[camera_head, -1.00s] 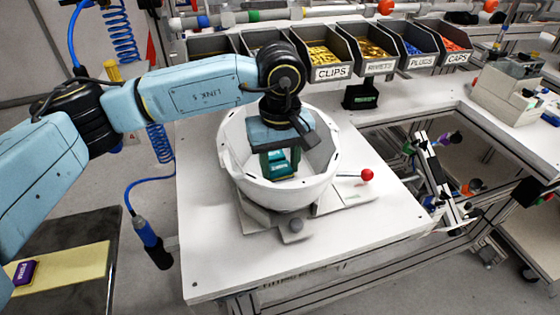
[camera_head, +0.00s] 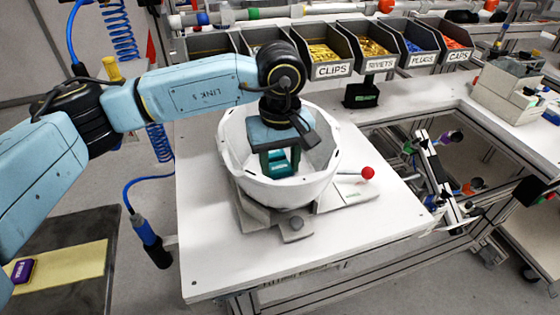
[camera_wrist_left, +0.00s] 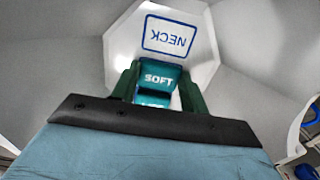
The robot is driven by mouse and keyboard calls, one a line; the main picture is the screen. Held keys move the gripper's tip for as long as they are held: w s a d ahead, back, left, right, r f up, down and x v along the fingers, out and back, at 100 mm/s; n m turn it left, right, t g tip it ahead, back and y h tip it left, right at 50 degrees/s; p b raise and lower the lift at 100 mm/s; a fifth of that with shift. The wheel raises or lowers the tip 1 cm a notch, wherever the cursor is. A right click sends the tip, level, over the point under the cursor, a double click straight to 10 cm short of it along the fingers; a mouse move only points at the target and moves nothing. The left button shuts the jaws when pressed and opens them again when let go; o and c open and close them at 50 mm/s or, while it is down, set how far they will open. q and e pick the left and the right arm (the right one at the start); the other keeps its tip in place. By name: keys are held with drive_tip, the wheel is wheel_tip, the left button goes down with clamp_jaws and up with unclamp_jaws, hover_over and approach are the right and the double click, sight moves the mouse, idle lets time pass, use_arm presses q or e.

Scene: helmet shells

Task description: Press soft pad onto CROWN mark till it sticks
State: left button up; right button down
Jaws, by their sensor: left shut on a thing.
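The white helmet shell (camera_head: 232,165) sits open side up on a grey fixture (camera_head: 295,232) on the white table. My left gripper (camera_head: 280,160) reaches down inside it, shut on the teal soft pad (camera_head: 283,170). In the left wrist view the pad (camera_wrist_left: 158,77), lettered SOFT, is between the green fingers. Just beyond it, a blue-framed NECK mark (camera_wrist_left: 168,36) shows inverted on the shell's inner panel. I cannot tell whether the pad touches the shell. No CROWN mark is readable. My right gripper is not in view.
A red-knobbed lever (camera_head: 367,173) stands right of the shell. Bins labelled CLIPS (camera_head: 331,71), RIVETS, PLUGS and CAPS line the back. A purple block (camera_head: 23,270) lies on a yellow mat (camera_head: 75,275) at lower left. The table front is clear.

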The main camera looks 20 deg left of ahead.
use_arm(q)
drive_tip(key=shift+f, duration=0.2)
drive_tip(key=o, duration=1)
drive_tip(key=shift+r, duration=0.1)
